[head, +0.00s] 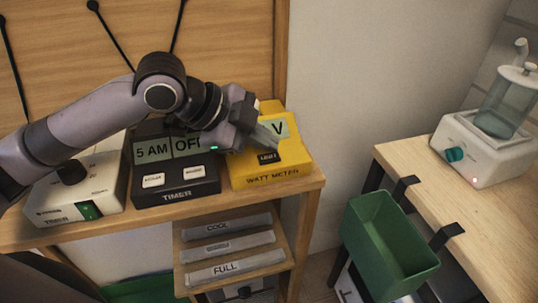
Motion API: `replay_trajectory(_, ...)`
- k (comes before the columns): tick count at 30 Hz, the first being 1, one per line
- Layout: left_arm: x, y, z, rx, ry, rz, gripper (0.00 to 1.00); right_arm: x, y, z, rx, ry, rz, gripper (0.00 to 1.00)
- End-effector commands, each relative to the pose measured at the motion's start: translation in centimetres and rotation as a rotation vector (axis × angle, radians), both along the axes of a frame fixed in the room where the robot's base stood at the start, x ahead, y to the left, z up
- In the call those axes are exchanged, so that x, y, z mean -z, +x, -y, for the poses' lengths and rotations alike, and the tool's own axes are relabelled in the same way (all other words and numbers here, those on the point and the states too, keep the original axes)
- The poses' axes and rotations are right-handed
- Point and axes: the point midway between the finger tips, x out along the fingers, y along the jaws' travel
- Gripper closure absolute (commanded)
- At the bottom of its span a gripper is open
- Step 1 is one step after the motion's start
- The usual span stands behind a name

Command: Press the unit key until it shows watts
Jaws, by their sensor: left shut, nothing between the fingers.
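The yellow watt meter (290,172) stands at the right end of the wooden shelf top. Its pale display (280,128) shows a "V" at the right; the rest is hidden behind my gripper. The black unit key (268,158) is on the meter's face below the display. My left gripper (268,140) is shut and empty, with its fingertips just above the key in the picture. I cannot tell whether they touch it. My right gripper is not in view.
A black timer (175,190) reading "5 AM" and "OFF" stands left of the meter. A white timer box (60,208) with a knob and green switch is further left. A green bin (385,245) hangs on the right table, which bears a white device (480,150).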

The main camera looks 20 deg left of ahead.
Motion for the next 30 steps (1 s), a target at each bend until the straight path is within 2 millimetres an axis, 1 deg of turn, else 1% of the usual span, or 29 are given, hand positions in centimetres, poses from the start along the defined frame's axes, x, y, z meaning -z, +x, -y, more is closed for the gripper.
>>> replay_trajectory(18,0.01,0.00,0.01,0.000,0.000,0.000,1.00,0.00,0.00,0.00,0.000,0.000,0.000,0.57)
replay_trajectory(30,0.85,0.00,0.01,0.001,0.000,0.001,1.00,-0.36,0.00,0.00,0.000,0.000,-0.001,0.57)
